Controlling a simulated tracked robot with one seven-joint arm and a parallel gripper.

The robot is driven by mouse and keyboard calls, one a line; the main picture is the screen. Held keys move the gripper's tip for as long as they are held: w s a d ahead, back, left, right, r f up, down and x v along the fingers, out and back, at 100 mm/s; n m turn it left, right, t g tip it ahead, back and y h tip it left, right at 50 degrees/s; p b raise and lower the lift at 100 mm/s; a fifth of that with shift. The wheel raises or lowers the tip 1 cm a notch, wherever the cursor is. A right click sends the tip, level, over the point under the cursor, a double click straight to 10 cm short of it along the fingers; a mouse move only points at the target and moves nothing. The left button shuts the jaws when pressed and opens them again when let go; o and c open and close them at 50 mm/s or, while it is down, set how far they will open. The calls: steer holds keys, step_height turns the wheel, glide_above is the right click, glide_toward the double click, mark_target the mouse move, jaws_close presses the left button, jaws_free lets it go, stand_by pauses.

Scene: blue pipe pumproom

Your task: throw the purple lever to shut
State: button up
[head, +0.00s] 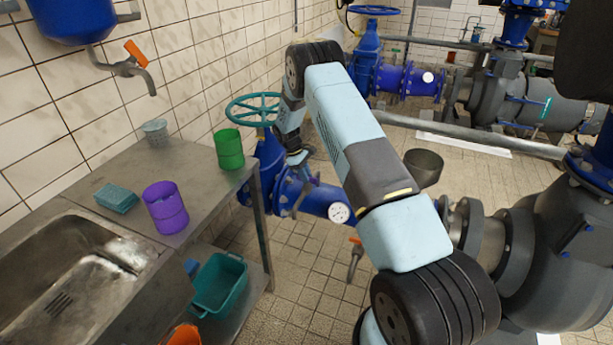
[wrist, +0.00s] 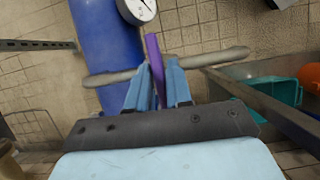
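The purple lever (wrist: 154,58) shows in the wrist view as a thin bar running between the two blue fingers of my gripper (wrist: 158,78). It fills the narrow gap between them, so the fingers look closed on it. The blue pipe (wrist: 105,45) with a round white gauge (wrist: 137,10) lies just left of the lever. In the head view the same pipe (head: 310,198) and gauge (head: 340,213) are below the teal handwheel (head: 254,108). There my arm reaches down beside the wheel, and I cannot make out the lever or fingertips.
A grey rod (wrist: 222,58) crosses behind the fingers. A metal sink bench (head: 120,200) stands at left with a purple cup (head: 166,208) and green cup (head: 229,150). A teal crate (head: 218,284) is on its lower shelf. Large dark pump parts (head: 545,245) stand at right.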

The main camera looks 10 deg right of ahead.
steer(key=shift+o, duration=1.2)
steer(key=shift+d+f, duration=0.1)
steer(key=shift+f, duration=0.1)
steer(key=shift+r, duration=0.1)
steer(key=shift+w+r, duration=0.1)
steer(key=shift+r, duration=0.1)
steer(key=v, duration=1.3)
steer(key=shift+r, duration=0.1)
